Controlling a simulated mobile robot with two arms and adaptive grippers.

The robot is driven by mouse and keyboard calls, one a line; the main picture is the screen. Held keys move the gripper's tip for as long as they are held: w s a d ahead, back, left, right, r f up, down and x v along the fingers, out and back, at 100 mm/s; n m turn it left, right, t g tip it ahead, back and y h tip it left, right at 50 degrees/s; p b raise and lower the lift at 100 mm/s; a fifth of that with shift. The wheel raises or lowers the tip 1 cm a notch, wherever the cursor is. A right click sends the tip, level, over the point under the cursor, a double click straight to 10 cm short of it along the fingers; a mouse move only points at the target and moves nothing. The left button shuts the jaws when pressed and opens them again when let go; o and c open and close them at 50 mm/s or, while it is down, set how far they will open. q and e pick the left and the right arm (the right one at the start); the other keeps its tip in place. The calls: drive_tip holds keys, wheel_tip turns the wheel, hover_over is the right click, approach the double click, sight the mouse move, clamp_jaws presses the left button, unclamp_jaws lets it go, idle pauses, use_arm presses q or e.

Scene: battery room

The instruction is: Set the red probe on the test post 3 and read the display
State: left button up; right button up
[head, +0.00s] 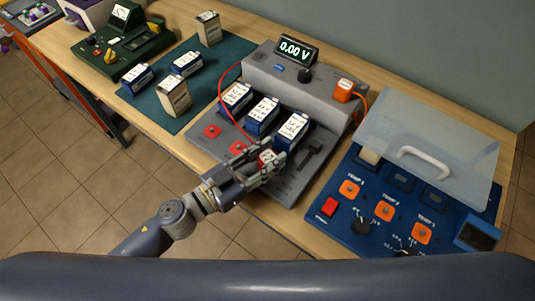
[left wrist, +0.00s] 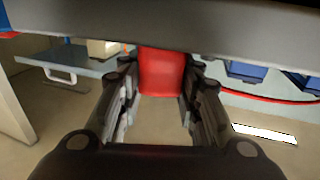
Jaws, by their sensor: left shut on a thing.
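My left gripper (head: 268,164) is shut on the red probe (left wrist: 162,72), which stands between its fingers in the left wrist view. The gripper is at the front of the grey tester (head: 300,90), before the third blue battery (head: 291,131). A red cable runs from the tester towards the gripper. Two red pads (head: 212,131) show in front of the other two batteries. The gripper covers the area by the third battery, so I cannot tell whether the probe touches post 3. The display (head: 296,50) reads 0.00 V. My right gripper is not in view.
An orange block (head: 343,90) with a cable sits on the tester's right end. A blue panel (head: 340,222) with a raised clear lid (head: 440,130) stands at right. Several batteries stand on the green mat (head: 225,62) at left, beside a green meter device (head: 122,40).

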use_arm(q)
drive_tip(key=shift+f, duration=0.3)
drive_tip(key=o, duration=0.9)
drive_tip(key=shift+c, duration=0.2)
drive_tip(key=shift+s+a+f+b, duration=0.15)
drive_tip(key=shift+s+a+b, duration=0.15)
drive_tip(key=shift+a+b, duration=0.1)
drive_tip(key=shift+b+v, duration=0.95)
drive_tip(key=shift+v, duration=4.1)
